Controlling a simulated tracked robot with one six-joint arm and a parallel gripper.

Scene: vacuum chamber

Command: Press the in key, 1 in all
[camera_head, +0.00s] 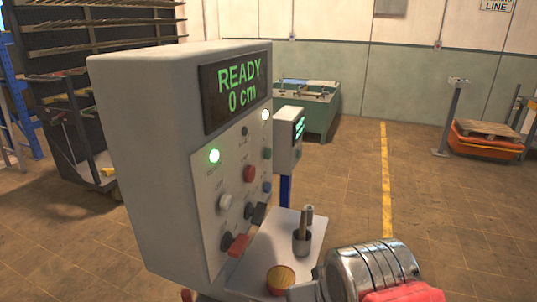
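The grey control box (145,150) stands left of centre, its sloping front panel facing right. Its screen (236,90) reads "READY 0 cm" in green. Lower down are a red paddle-like control (238,245) and a black one (258,214). The small labels are not legible, so I cannot tell which is the in key. A ribbed metal and red part, apparently of my arm, shows at the lower right. My gripper's fingers do not show.
A pale shelf (262,250) in front of the panel holds a dark cup with a stick (302,240) and a yellow-topped round pot (280,280). A second, smaller display box (287,140) stands behind. Open floor (450,200) lies to the right.

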